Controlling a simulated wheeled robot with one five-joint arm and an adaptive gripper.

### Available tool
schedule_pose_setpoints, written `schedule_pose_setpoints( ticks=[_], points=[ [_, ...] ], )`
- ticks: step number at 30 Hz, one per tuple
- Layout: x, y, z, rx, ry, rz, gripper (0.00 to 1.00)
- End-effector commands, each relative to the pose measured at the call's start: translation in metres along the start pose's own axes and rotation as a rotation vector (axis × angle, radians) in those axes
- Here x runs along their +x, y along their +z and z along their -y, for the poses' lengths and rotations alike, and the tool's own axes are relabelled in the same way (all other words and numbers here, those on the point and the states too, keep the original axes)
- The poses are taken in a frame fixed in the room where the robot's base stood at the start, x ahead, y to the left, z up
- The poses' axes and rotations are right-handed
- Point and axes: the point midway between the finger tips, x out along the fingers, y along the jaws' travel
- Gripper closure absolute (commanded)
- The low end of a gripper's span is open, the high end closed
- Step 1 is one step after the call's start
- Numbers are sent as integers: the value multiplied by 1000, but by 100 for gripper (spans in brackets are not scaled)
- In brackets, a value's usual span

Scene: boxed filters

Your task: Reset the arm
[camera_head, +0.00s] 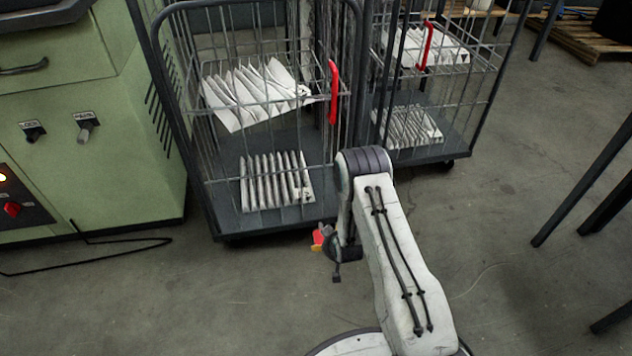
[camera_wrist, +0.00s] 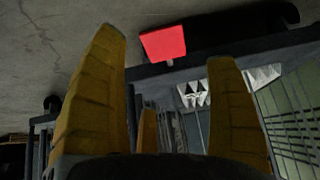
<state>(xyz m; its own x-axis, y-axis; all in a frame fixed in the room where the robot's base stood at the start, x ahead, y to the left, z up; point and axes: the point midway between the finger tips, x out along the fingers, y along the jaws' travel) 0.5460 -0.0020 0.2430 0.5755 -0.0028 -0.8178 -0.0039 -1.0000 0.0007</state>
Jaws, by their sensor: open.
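My arm (camera_head: 400,250) is bent in front of the cage trolleys in the head view, with its dark wrist hanging down.
The left cage trolley (camera_head: 225,226) holds white pleated filters (camera_head: 255,90) on two levels. A second trolley (camera_head: 440,153) stands behind to the right. A green cabinet (camera_head: 110,150) is at the left. Dark legs (camera_head: 585,185) stand at the right. Floor in front is mostly clear.

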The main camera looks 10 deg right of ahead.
Motion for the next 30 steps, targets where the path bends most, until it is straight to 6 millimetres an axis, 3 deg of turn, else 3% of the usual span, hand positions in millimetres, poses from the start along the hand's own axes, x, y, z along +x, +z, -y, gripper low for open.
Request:
schedule_pose_setpoints(
  ticks=[6,11,14,21,30],
  points=[
    [-7,-7,0,0,0,-1,21],
    [-48,-46,0,0,0,7,21],
    [-94,-84,0,-1,0,20,21],
    [-231,-168,0,-2,0,72,21],
    [-414,-233,0,-3,-1,136,21]
  ],
)
